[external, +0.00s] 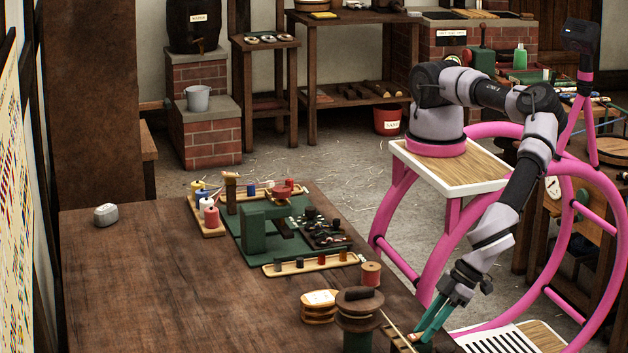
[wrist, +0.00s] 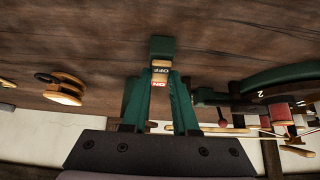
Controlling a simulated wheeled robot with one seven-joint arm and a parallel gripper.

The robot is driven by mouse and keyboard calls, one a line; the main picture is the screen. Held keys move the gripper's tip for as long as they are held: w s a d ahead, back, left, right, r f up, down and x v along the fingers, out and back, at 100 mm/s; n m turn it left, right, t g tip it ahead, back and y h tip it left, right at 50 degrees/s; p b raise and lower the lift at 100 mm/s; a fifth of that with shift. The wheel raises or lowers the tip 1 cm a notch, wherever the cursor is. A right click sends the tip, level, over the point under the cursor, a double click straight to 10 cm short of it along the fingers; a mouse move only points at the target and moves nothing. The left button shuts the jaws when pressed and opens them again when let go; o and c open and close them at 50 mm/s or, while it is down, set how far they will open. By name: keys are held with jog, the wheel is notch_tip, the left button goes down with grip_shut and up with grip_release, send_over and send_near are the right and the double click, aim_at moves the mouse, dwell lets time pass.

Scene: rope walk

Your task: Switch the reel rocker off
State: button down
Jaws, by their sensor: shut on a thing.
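My gripper (external: 422,338) reaches down at the table's near right edge in the external view, its green fingers at the bottom of the frame. In the wrist view my gripper (wrist: 160,88) has its fingers on both sides of the reel rocker (wrist: 160,71), shut on it. A dark green block stands just beyond the OFF label. Which side of the rocker is pressed in cannot be told. The external view does not show the rocker clearly.
A dark-topped spool stand (external: 359,312) is close left of my gripper, with stacked wooden discs (external: 319,306) and a small reel (external: 371,273) nearby. Further back are a green machine (external: 262,228) and trays of spools. The left of the table (external: 150,290) is mostly clear.

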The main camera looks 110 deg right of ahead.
jog(key=c, duration=0.7)
grip_release()
jog(key=v, duration=1.1)
